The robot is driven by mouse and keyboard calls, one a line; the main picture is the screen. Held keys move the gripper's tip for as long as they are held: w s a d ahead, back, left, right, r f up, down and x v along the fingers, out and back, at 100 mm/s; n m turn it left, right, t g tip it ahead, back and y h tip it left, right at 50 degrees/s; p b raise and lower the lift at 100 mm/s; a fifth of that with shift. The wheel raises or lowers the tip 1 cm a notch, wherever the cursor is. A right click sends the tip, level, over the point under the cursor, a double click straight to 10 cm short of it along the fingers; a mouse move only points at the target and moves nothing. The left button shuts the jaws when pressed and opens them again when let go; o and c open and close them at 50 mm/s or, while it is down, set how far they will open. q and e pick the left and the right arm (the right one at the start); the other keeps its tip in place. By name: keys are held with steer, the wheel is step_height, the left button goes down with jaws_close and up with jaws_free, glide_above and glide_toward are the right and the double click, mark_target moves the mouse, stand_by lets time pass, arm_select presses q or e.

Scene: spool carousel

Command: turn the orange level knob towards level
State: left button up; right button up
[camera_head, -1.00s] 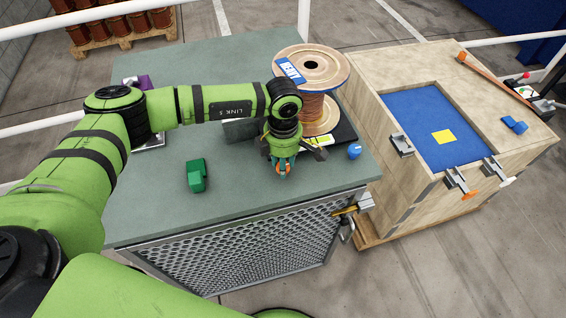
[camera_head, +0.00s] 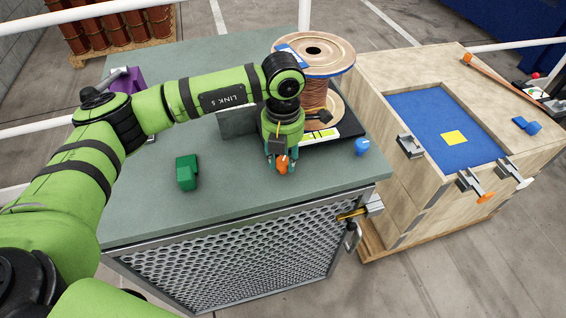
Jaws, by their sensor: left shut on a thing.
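The orange level knob (camera_head: 282,163) shows between the fingertips of my left gripper (camera_head: 279,167), near the front of the green-grey table top (camera_head: 230,208). My left gripper points down and is shut on the knob. Its fingers hide part of the knob, and I cannot read any level mark on it. My right gripper is not in view.
A wooden cable spool (camera_head: 314,58) stands on a dark plate behind my gripper. A blue knob (camera_head: 361,146) is to the right and a green block (camera_head: 187,172) to the left. A wooden crate (camera_head: 390,204) with a blue inside stands right of the table.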

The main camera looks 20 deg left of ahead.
arm_select(q)
steer(key=shift+n+b, duration=0.7)
steer(key=shift+n, duration=0.4)
steer(key=o, duration=0.9)
steer(key=shift+c, duration=0.2)
